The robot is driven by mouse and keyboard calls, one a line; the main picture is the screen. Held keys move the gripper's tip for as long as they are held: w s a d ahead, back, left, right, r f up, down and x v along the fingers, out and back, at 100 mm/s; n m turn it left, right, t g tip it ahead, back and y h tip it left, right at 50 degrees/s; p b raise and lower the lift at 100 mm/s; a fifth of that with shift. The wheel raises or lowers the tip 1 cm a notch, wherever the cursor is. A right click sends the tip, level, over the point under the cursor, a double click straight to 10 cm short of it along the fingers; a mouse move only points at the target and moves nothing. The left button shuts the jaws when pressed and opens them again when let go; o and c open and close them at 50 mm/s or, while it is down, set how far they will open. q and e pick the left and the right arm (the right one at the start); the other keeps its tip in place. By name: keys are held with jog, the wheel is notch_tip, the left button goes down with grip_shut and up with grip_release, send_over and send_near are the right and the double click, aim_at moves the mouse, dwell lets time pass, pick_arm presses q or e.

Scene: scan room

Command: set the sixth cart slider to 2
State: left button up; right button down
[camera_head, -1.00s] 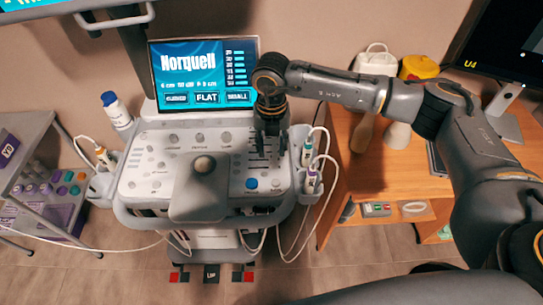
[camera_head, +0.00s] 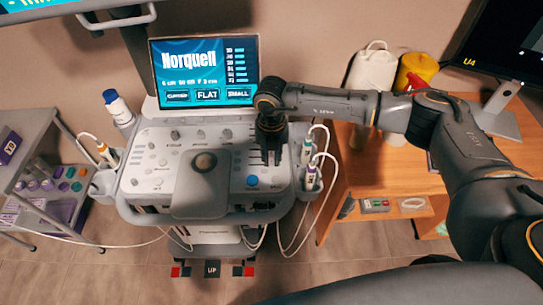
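The cart console (camera_head: 150,193) is pale grey with round knobs and a blue button (camera_head: 252,181). Its slider bank (camera_head: 236,160) is at the right of the panel, mostly hidden by my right gripper. My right gripper (camera_head: 271,160) points down over the bank's right part, fingers at or just above the panel. I cannot tell whether it touches a slider or how far apart its fingers are. The sixth slider and its setting cannot be made out. The cart screen (camera_head: 203,73) reads "Norquell" with a column of small readouts at its right. My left gripper is not in view.
Probes stand in holders on the cart's left (camera_head: 105,152) and right (camera_head: 310,175), with hanging cables. A white bottle (camera_head: 118,108) stands at the back left. A wooden desk (camera_head: 375,170) with a white jug (camera_head: 372,72) and yellow container (camera_head: 416,70) lies under my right arm.

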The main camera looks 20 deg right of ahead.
jog(key=shift+w+a+f+b, duration=0.1)
jog(key=shift+w+a+b, duration=0.05)
jog(key=shift+a+b, duration=0.45)
jog(key=shift+w+a, duration=0.15)
jog(key=shift+a, duration=0.25)
jog(key=c, duration=1.3)
grip_release()
jog(key=shift+c, duration=0.2)
notch_tip(320, 180, up, 12)
